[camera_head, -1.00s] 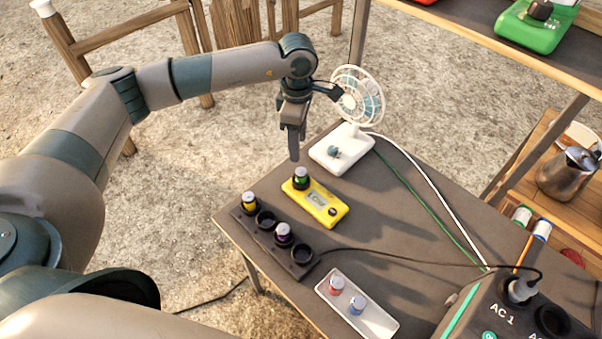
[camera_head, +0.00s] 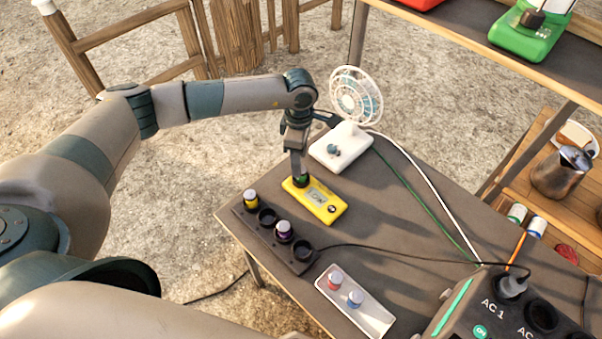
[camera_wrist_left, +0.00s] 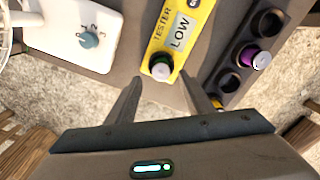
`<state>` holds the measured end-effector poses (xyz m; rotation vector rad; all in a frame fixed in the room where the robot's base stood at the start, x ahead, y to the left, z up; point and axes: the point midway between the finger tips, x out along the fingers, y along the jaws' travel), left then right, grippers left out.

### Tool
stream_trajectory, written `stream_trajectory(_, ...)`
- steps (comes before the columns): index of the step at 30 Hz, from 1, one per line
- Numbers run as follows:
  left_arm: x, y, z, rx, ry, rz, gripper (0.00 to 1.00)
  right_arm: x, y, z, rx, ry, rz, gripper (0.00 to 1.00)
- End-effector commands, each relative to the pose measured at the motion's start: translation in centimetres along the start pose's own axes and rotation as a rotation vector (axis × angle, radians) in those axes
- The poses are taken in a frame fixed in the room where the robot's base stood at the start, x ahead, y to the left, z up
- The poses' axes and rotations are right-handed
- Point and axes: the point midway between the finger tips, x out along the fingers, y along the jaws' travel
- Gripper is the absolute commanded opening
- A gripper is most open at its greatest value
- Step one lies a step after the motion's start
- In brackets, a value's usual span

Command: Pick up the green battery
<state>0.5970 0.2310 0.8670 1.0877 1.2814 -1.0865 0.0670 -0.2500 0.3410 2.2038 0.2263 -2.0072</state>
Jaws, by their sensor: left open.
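The green battery (camera_wrist_left: 161,68) stands in the end of the yellow tester (camera_wrist_left: 182,36), whose display reads "LOW" in the left wrist view. In the head view the tester (camera_head: 316,200) lies on the table, and the green battery (camera_head: 301,181) is mostly hidden behind my fingers. My left gripper (camera_head: 299,172) points down right at the battery. In the left wrist view the fingers of my left gripper (camera_wrist_left: 158,88) are apart, with the battery's pale top between and just beyond their tips. I cannot tell whether they touch it. My right gripper is not in view.
A dark charger (camera_head: 274,240) beside the tester holds a yellow and a purple battery, with empty sockets between and after. A white tray (camera_head: 374,321) holds a red and a blue battery. A white fan (camera_head: 340,146) stands behind the tester. The power station (camera_head: 485,310) is front right.

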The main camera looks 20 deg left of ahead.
Motion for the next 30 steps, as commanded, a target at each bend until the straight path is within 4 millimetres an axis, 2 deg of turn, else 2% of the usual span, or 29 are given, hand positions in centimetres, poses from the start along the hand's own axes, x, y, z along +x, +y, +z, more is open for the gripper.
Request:
stream_trajectory(1, 0.2, -0.2, 0.1, 0.0, 0.001, -0.004, 0.47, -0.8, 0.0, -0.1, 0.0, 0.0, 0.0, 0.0)
stream_trajectory(6, 2.1, -0.4, 0.7, 0.0, 0.001, -0.005, 0.47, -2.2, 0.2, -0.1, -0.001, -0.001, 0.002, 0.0)
stream_trajectory(12, 4.1, -0.3, 0.6, -0.001, 0.001, -0.003, 0.47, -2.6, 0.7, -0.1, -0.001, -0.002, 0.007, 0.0)
stream_trajectory(27, 4.3, -0.3, 0.6, -0.001, 0.0, -0.002, 0.47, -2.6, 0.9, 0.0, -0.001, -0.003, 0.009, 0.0)
stream_trajectory(30, 4.3, -0.3, 0.6, -0.001, 0.0, -0.002, 0.23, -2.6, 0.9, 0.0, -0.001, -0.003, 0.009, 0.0)
